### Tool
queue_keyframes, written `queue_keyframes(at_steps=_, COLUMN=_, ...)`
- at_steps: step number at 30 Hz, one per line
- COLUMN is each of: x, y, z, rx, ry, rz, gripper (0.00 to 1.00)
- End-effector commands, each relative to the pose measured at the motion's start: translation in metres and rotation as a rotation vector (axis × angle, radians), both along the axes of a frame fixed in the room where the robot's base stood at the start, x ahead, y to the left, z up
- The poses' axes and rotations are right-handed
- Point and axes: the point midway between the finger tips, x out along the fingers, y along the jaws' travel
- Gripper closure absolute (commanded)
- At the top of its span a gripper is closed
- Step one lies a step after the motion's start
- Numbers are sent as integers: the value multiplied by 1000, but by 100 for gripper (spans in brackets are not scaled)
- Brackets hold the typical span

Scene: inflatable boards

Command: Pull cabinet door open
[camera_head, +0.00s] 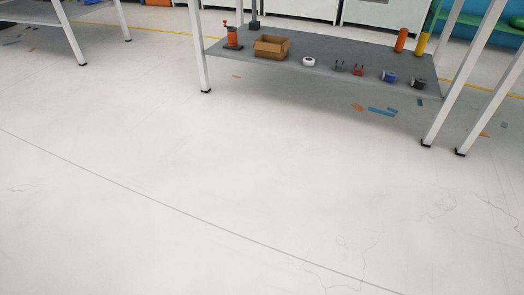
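Pale cabinet-like units stand along the back at the top of the view. One is the left unit (302,8) and one is the right unit (388,14). Only their lower parts show, cut off by the top edge. I cannot tell which has the door, or whether a door is open or shut. No handle can be made out. My gripper is not in view.
A workbench with a grey lower shelf (330,55) stands between me and the units. The shelf holds a cardboard box (272,46), an orange jack-like tool (233,38), tape rolls and cylinders. Another bench (62,20) is at upper left. The foreground floor (200,190) is clear.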

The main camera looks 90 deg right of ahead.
Motion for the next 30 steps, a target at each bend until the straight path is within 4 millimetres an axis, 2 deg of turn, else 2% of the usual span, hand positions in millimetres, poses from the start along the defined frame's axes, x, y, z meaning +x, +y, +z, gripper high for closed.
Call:
queue_keyframes(at_steps=4, x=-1, y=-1, z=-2, rx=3, ry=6, rz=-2, gripper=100)
queue_keyframes(at_steps=5, x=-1, y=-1, z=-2, rx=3, ry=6, rz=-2, gripper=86)
queue_keyframes(at_steps=6, x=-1, y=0, z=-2, rx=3, ry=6, rz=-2, gripper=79)
queue_keyframes(at_steps=9, x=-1, y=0, z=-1, rx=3, ry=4, rz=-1, gripper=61)
queue_keyframes(at_steps=10, x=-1, y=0, z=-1, rx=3, ry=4, rz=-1, gripper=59)
queue_keyframes(at_steps=26, x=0, y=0, z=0, rx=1, ry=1, rz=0, gripper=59)
queue_keyframes(at_steps=30, x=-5, y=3, z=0, rx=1, ry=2, rz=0, gripper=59)
